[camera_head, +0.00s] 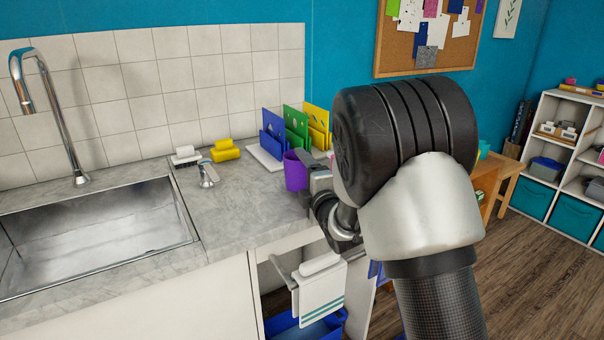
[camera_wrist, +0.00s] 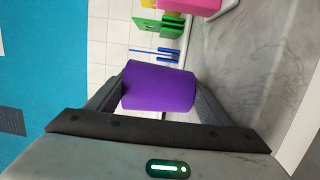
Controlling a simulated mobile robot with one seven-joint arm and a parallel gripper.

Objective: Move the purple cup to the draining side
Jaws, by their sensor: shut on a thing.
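The purple cup (camera_head: 295,172) is at the right end of the grey counter in the head view, in front of the coloured racks. My gripper (camera_head: 312,172) reaches it from the right and is shut on it. In the wrist view the purple cup (camera_wrist: 158,87) sits between both fingers of my gripper (camera_wrist: 160,92). I cannot tell whether its base touches the counter. The metal sink (camera_head: 95,235) is at the left, with bare counter (camera_head: 230,205) between it and the cup. No side is visibly marked as the draining side.
Blue, green and yellow racks (camera_head: 297,128) stand on a white base behind the cup. A yellow sponge (camera_head: 225,150), a white brush (camera_head: 185,156) and a small metal fitting (camera_head: 207,173) are near the sink. A tall faucet (camera_head: 60,110) stands at the left. A towel (camera_head: 320,290) hangs below the counter.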

